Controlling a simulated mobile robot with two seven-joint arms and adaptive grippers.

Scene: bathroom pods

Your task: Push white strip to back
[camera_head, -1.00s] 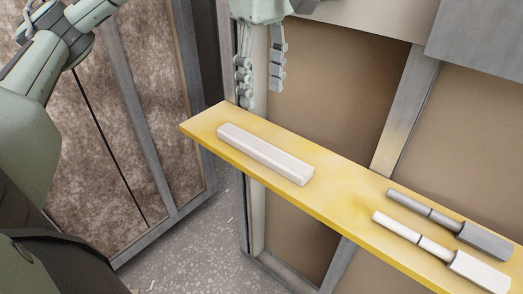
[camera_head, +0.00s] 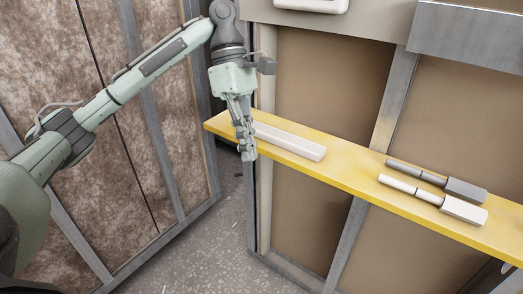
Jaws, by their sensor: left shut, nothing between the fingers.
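The white strip (camera_head: 290,142) lies lengthwise on the left part of the yellow shelf (camera_head: 351,177). My left gripper (camera_head: 247,154) points down at the strip's left end, with its fingers shut and nothing held. The fingers overlap the shelf's front edge in the head view and hide part of the strip's left end. I cannot tell whether they touch the strip. My right gripper is out of view.
A grey-handled tool (camera_head: 447,184) and a white-handled tool (camera_head: 436,200) lie side by side on the shelf's right part. Metal studs and brown panels stand behind the shelf. A speckled floor (camera_head: 215,250) lies below.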

